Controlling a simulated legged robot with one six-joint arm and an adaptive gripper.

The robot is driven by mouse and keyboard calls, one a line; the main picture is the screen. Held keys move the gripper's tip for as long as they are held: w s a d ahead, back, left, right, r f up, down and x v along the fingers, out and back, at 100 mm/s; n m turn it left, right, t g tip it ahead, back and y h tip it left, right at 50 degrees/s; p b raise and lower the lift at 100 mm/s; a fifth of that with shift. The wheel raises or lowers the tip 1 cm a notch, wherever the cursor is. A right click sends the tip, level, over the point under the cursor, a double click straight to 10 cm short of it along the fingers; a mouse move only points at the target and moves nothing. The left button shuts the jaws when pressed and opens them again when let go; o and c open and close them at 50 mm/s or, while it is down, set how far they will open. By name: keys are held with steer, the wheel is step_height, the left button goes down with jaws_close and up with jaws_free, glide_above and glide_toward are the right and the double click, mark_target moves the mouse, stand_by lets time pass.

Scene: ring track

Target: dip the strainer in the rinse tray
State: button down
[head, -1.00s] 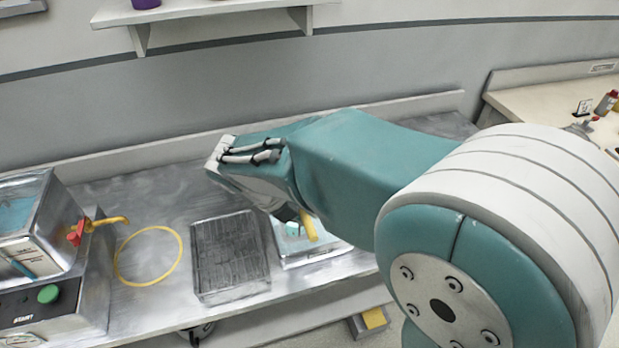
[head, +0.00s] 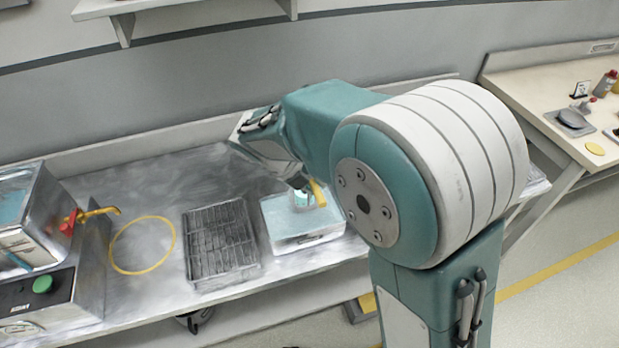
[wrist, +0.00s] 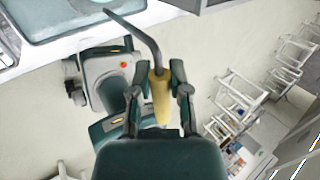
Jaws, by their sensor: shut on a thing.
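The rinse tray (head: 305,242) is a shallow pale box with a light teal inside, standing on the steel bench. Part of it, with its teal inside (wrist: 70,20), shows at the upper left of the wrist view. My gripper (wrist: 159,72) is shut on the yellow handle of the strainer (wrist: 161,98). A dark bent rod runs from the handle towards the tray. In the head view, the strainer's yellow handle (head: 318,193) is over the tray, below my wrist. The strainer's far end is not clear, so I cannot tell whether it touches the water.
A dark wire rack (head: 220,242) stands left of the tray on the bench (head: 150,195). A yellow ring (head: 143,245) marks the bench further left, beside a steel machine (head: 40,255) with a yellow lever. A side table (head: 545,95) stands at the right.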

steer(key=shift+f, duration=0.35)
steer(key=shift+a+f, duration=0.85)
steer(key=shift+f, duration=0.25)
glide_above(310, 211)
steer(key=s, duration=0.3)
steer(key=shift+w+a+f, duration=0.1)
steer(key=shift+a+f, duration=0.1)
steer(key=shift+f, duration=1)
steer(key=shift+a+f, duration=0.15)
steer(key=shift+f, duration=1)
steer(key=shift+d+f, duration=0.15)
steer(key=shift+f, duration=0.35)
steer(key=shift+d+f, duration=0.15)
steer(key=shift+f, duration=0.35)
steer(key=shift+a+f, duration=0.15)
steer(key=shift+f, duration=0.25)
steer(key=shift+r, duration=0.15)
